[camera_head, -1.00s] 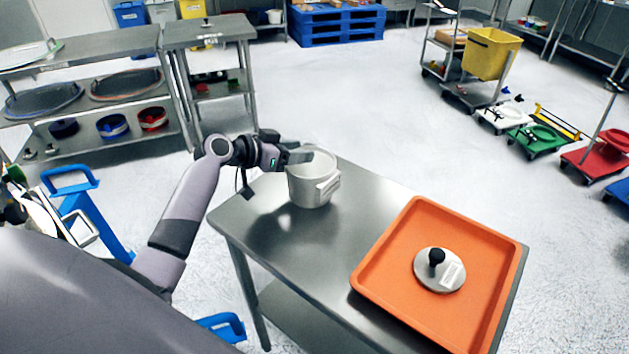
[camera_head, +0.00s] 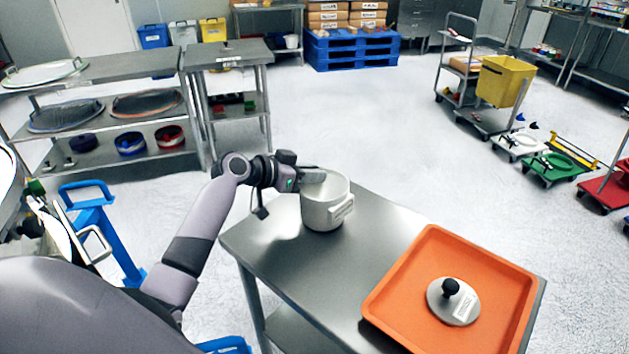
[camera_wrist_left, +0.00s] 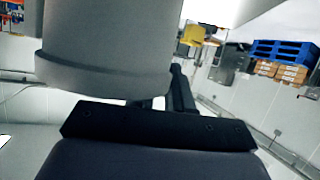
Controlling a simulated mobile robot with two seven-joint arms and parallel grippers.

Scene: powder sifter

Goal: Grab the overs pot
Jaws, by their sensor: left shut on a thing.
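The overs pot (camera_head: 322,212) is a light grey cylinder with an open top and a handle on its right side. It is at the far left corner of the steel table (camera_head: 290,262) in the head view; whether its base touches the table is unclear. In the left wrist view the pot (camera_wrist_left: 105,50) fills the upper left, close against the dark gripper (camera_wrist_left: 165,105). The fingertips are mostly hidden. My right gripper is not in view.
An orange tray (camera_head: 405,290) holds a round metal lid (camera_head: 440,305) with a black knob on the table's right side. Steel shelving (camera_head: 110,75) stands at the left, with a blue step frame (camera_head: 95,215) in front. The floor behind the table is clear.

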